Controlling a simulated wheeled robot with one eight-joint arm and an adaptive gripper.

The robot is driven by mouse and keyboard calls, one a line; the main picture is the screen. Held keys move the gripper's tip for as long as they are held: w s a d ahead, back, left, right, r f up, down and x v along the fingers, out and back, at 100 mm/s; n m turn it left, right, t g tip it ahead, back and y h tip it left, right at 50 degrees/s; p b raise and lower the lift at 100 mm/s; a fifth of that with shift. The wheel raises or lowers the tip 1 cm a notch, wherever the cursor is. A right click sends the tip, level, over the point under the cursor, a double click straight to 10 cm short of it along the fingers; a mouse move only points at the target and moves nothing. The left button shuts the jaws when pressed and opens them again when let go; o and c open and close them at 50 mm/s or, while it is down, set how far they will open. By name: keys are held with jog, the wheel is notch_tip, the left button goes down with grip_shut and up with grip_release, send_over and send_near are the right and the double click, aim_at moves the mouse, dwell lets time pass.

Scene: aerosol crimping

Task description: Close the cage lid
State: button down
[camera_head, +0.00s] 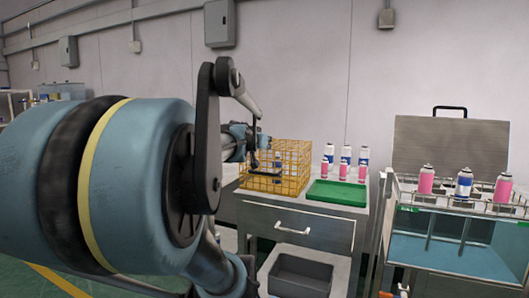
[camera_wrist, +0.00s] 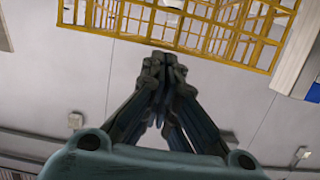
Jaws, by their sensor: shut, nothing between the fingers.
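The yellow wire cage (camera_head: 290,172) stands on the left part of the grey cabinet top. My arm partly covers its left side, and I cannot tell clearly how its lid stands. A white and blue can shows through the cage bars; I cannot tell whether it is inside or behind. My gripper (camera_head: 253,168) is shut and empty, pointing down at the cage's left side in the head view. In the wrist view, my gripper (camera_wrist: 162,62) has its fingertips together just below yellow bars of the cage (camera_wrist: 190,28). I cannot tell whether they touch.
A green tray (camera_head: 337,192) lies right of the cage, with several pink and white-blue cans behind it. Further right, a glass-fronted tank (camera_head: 455,258) carries cans on its rack, with a grey panel with a handle (camera_head: 450,145) upright behind. A grey bin (camera_head: 300,275) sits below the drawer.

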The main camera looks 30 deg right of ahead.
jog(key=s+a+f, duration=0.5)
jog(key=a, duration=0.1)
jog(key=shift+f, duration=0.25)
jog(key=shift+a, duration=0.1)
jog(key=s+a+f+n+g+y, duration=0.2)
jog(key=s+a+f+n+y, duration=0.1)
jog(key=a+f, duration=0.4)
jog(key=s+a+f+n+g+y, duration=0.3)
jog(key=s+a+f+n+y, duration=0.1)
jog(key=a+f, duration=0.4)
jog(key=s+a+f+n+g+y, duration=0.2)
jog(key=a+f, duration=0.5)
jog(key=f, duration=0.4)
jog(key=s+n+y, duration=0.1)
jog(key=s+y, duration=0.1)
jog(key=y, duration=0.1)
jog(key=shift+a+f+n, duration=0.15)
jog(key=shift+a+n, duration=0.15)
jog(key=shift+w+d, duration=0.1)
jog(key=shift+d, duration=0.1)
